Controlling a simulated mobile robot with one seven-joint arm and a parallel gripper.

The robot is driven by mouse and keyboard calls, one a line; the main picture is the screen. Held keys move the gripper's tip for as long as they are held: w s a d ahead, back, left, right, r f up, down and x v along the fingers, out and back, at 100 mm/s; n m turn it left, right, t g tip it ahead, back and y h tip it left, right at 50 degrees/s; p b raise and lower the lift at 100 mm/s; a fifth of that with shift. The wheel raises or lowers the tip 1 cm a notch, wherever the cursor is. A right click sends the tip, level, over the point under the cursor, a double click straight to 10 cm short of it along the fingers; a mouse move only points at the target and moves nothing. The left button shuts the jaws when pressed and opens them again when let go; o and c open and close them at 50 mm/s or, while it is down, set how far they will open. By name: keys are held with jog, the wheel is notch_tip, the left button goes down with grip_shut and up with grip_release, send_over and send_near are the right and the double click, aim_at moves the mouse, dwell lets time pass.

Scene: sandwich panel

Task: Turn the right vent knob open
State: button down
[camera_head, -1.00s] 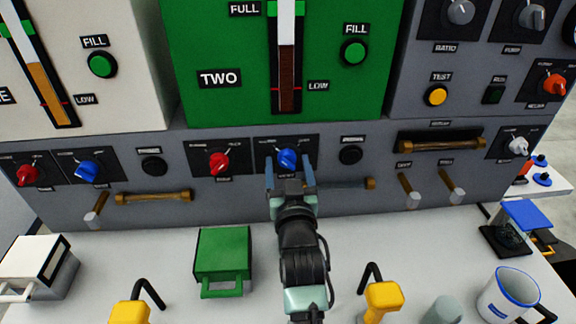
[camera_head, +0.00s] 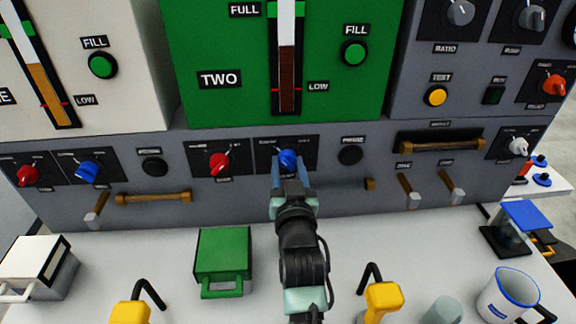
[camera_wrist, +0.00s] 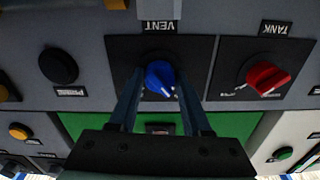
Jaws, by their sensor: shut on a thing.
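The right vent knob (camera_head: 288,159) is blue, on a black plate in the grey lower panel under the green unit marked TWO. It also shows in the wrist view (camera_wrist: 159,75), below the upside-down VENT label, with its pointed end toward the lower right there. My gripper (camera_head: 289,168) reaches up to it from the front, with one finger on each side. In the wrist view my gripper (camera_wrist: 158,84) has its fingertips at the knob's sides, and it is shut on the knob. The fingers hide part of the plate's lower edge in the head view.
A red tank knob (camera_head: 219,163) sits just left of the vent knob, and a black round button (camera_head: 350,155) sits to the right. A bar handle (camera_head: 369,184) runs low on the right, partly hidden by my gripper. A green box (camera_head: 222,256) stands on the white counter.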

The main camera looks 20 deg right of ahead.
jog(key=m+p, duration=0.1)
jog(key=m, duration=0.3)
jog(key=shift+a, duration=0.1)
jog(key=m+p, duration=0.1)
jog(key=m, duration=0.3)
jog(key=shift+r+m+p, duration=0.1)
jog(key=shift+m+p, duration=0.2)
jog(key=shift+p, duration=0.1)
jog(key=m+p, duration=0.1)
jog(key=m, duration=0.3)
jog(key=shift+m+p, duration=0.3)
jog(key=shift+p, duration=0.1)
jog(key=shift+m+p, duration=0.5)
jog(key=shift+m, duration=1.4)
jog(key=shift+c, duration=1.8)
grip_release()
jog(key=shift+s, duration=0.1)
